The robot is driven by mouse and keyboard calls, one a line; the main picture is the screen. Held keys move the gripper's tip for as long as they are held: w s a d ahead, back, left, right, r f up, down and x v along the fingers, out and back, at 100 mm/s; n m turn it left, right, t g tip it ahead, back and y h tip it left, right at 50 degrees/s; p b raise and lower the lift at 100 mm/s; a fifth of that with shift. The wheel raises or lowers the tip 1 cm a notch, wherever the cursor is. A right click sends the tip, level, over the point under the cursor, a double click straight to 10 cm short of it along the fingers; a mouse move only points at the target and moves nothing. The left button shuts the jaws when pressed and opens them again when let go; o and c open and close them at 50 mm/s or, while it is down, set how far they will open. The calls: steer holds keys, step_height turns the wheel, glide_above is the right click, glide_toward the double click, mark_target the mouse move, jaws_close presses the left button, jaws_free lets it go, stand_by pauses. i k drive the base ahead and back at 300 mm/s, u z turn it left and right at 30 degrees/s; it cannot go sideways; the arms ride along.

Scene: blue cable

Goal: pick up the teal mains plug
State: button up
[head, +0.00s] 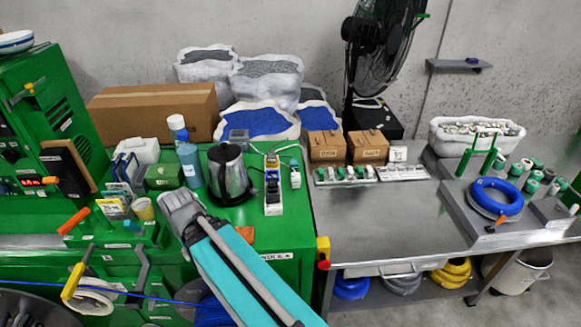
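A power strip (272,208) stands on the green bench top, right of the kettle. Small plugs or blocks in yellow, blue and dark colours sit along it. A small white piece with a green or teal part (295,175) stands just right of the strip; it is too small to tell whether this is the teal mains plug. My gripper (180,207) is grey, at the end of my teal arm, in front of the kettle and left of the strip. It is apart from the strip in the picture. Its fingers are too unclear to tell open from shut.
A steel kettle (229,172) and a blue bottle (189,165) stand behind my gripper. Cardboard boxes (326,146) stand at the back of the grey table (385,225). A blue cable coil (497,197) lies on the right. Green bench top shows bare right of the strip.

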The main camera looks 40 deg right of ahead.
mark_target(293, 162)
steer(key=k, duration=1.8)
steer(key=z, duration=0.55)
steer(key=i, duration=1.65)
steer(key=u, duration=0.05)
